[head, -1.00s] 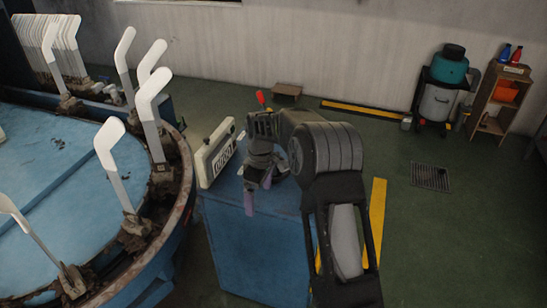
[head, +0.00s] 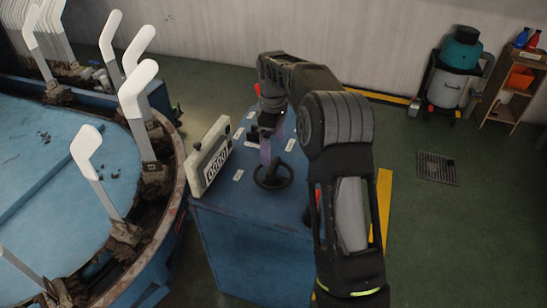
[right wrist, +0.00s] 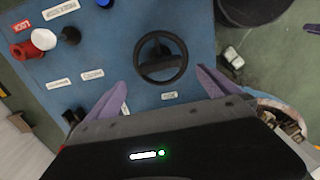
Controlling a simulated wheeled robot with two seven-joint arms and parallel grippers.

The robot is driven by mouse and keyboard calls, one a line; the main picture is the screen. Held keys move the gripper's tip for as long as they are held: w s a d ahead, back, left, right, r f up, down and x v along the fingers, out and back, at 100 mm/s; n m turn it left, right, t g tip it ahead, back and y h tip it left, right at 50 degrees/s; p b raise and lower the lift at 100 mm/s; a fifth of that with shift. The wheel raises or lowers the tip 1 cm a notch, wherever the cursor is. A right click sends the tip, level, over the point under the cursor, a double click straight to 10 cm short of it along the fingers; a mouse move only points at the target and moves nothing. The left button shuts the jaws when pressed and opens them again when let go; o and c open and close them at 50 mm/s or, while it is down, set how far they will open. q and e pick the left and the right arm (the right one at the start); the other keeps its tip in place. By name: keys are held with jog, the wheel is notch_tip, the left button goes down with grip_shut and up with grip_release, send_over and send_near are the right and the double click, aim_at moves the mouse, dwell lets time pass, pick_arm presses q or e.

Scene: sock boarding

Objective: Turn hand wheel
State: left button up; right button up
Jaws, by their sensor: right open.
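The black hand wheel (head: 272,174) lies on top of the blue control cabinet (head: 250,240). It also shows in the right wrist view (right wrist: 161,57), whole and with a spoked hub. My right gripper (head: 269,150) is just behind and above the wheel in the head view, with purple fingers. In the right wrist view my right gripper (right wrist: 160,82) is open, one finger on either side of the wheel's lower part, with nothing held. Whether a finger touches the rim I cannot tell. My left gripper is not in view.
A display box (head: 210,156) stands on the cabinet's left edge. Red, white and blue knobs (right wrist: 44,39) sit near the wheel. The round blue machine (head: 45,170) with upright white sock boards (head: 138,90) is close on the left.

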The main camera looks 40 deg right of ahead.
aim_at(273, 165)
jog(key=shift+s+a+r, duration=0.1)
jog(key=shift+s, duration=0.05)
jog(key=shift+f, duration=0.55)
notch_tip(273, 165, down, 7)
jog(key=shift+r+p, duration=0.1)
jog(key=shift+p, duration=0.7)
jog(key=c, duration=1.3)
